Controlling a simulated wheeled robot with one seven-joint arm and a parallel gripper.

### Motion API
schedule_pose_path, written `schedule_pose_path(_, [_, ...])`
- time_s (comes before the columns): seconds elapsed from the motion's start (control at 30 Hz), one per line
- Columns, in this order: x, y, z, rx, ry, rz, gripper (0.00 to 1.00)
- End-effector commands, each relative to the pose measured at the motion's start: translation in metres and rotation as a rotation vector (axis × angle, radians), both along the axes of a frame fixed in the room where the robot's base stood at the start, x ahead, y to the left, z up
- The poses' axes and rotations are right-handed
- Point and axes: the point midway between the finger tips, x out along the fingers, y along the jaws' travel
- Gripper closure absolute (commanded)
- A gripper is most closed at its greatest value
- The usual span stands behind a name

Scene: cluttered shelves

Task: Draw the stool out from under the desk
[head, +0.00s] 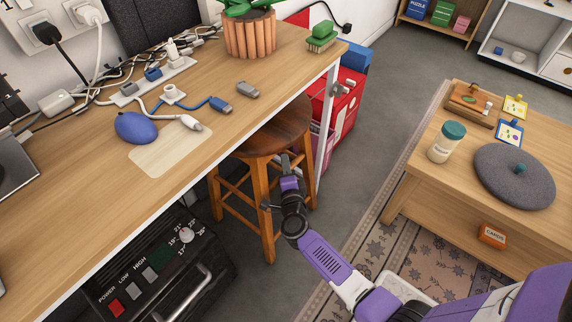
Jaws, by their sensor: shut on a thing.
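The wooden stool (272,133) has a round brown seat and several legs with crossbars. It stands upright on the floor, partly under the desk (120,190); the desk's front edge hides part of its seat. My purple and black arm reaches in from the bottom right. My gripper (284,160) is at the near side of the stool, at the seat's front edge, and is shut on the stool. The fingertips are small and partly hidden against the seat, so the exact grip point is hard to see.
A black heater-like box (160,265) stands under the desk, left of the stool. Red boxes (343,105) stand behind it by the desk leg. A low table (440,185) with a grey cushion (514,176) and a jar (446,142) is at right. Grey floor and a patterned rug (375,245) lie between.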

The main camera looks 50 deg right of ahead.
Motion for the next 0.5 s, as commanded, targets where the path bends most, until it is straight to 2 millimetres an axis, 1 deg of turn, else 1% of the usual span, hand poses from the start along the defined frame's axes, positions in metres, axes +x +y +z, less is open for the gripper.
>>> schedule_pose_path(0.27, [-0.005, 0.001, -0.002, 0.002, 0.004, 0.002, 1.00])
schedule_pose_path(0.37, [-0.014, 0.000, -0.002, 0.002, 0.005, 0.002, 1.00])
schedule_pose_path(0.47, [-0.032, 0.000, -0.002, 0.002, 0.006, 0.001, 1.00])
schedule_pose_path(0.5, [-0.041, -0.001, -0.002, 0.002, 0.008, 0.000, 1.00])
